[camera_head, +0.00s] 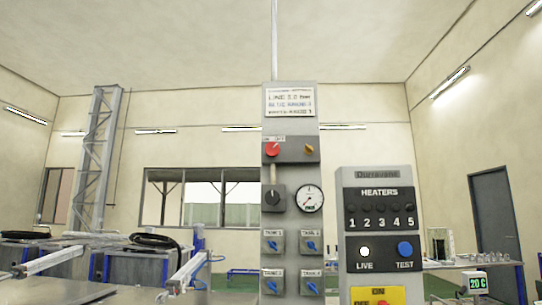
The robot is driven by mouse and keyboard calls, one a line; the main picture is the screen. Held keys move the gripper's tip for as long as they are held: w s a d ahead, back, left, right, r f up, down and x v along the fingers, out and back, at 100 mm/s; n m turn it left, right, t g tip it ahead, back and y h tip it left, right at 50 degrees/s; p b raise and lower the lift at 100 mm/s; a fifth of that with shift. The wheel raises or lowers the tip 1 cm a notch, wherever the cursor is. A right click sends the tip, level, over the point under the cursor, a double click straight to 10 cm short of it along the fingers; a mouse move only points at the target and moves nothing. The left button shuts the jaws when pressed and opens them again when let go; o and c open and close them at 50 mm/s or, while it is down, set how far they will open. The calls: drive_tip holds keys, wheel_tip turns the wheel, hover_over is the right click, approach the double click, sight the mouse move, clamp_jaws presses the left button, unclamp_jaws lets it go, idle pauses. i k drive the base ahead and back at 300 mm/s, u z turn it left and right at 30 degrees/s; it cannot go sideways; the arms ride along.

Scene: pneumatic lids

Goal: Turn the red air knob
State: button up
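The red air knob (272,149) is a round red knob with a pale mark, on a dark box near the top of a tall grey panel (291,230). Below are a black knob (272,198) and a round white pressure gauge (309,199). Several blue-handled valves (273,245) are set in two columns lower down. A printed sign (290,102) is above the red knob; its small text is hard to read. My gripper is not in view.
A grey heater panel (377,178) with a white LIVE light and a blue TEST button stands close on the right. Tanks with black hoses (153,240) and pale metal arms (188,270) are at lower left. A bench (475,264) stands at right.

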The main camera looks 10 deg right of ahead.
sight(272, 148)
drive_tip(key=z, duration=1.45)
drive_tip(key=k, duration=1.15)
drive_tip(key=u, duration=1.9)
drive_tip(key=i, duration=1)
